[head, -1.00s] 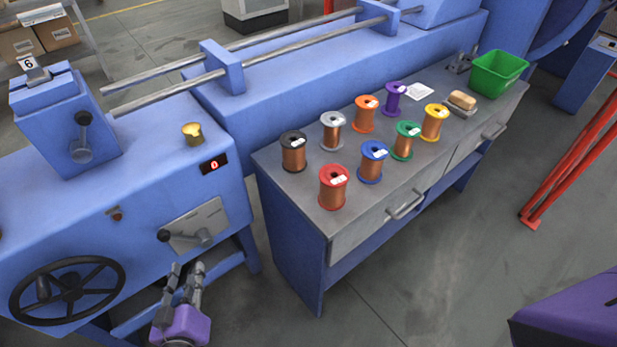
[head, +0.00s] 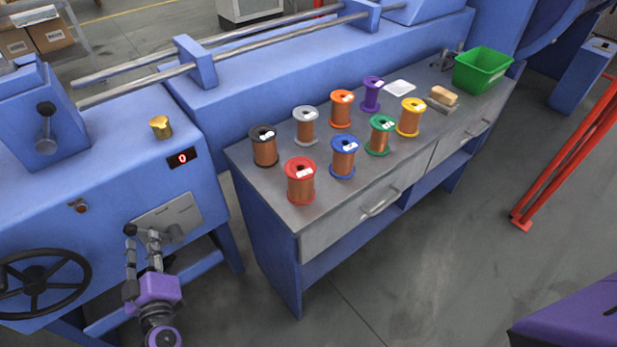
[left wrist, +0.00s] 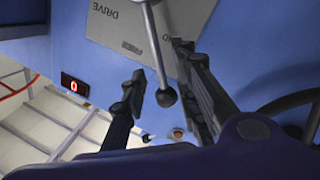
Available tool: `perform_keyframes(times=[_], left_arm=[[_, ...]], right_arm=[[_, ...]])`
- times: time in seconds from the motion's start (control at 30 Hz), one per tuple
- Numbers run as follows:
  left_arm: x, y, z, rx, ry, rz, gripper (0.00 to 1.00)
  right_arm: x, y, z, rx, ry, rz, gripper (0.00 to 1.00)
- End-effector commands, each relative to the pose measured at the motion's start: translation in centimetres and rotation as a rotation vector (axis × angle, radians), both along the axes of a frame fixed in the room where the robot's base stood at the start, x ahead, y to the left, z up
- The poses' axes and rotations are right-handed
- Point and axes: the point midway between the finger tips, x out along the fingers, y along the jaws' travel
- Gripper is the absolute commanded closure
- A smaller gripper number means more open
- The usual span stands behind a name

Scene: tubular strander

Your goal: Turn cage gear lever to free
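The cage gear lever has a metal rod and a round black knob (head: 130,229). It is mounted on a grey plate (head: 180,216) on the front of the blue machine. In the left wrist view the lever's knob (left wrist: 166,96) hangs between my two fingers, with a visible gap to each. The plate (left wrist: 200,25) there reads DRIVE, with a smaller label that is hard to read. My left gripper (head: 142,241) is open at the lever and covers part of it in the head view; it also shows in the left wrist view (left wrist: 160,65). My right gripper is out of view.
A black handwheel (head: 40,284) is left of the plate, and a red button (head: 78,207) sits above. A display (head: 182,158) reads 0. Another black-knobbed lever (head: 46,110) is on the upper box. A bench (head: 325,220) with several wire spools stands to the right.

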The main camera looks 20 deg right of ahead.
Motion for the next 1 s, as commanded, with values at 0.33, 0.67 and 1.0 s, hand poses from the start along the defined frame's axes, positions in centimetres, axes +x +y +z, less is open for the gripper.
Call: perform_keyframes(times=[0.33, 0.67, 1.0], left_arm=[[2.0, 0.1, 0.0, 0.000, 0.001, -0.001, 0.72], [2.0, 0.1, 0.0, 0.000, 0.000, -0.001, 0.97], [1.9, 0.0, 0.0, 0.004, 0.001, -0.001, 1.00]], right_arm=[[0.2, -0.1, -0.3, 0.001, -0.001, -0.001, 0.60], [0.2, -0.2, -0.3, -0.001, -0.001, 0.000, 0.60], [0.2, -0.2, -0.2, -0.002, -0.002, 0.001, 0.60]])
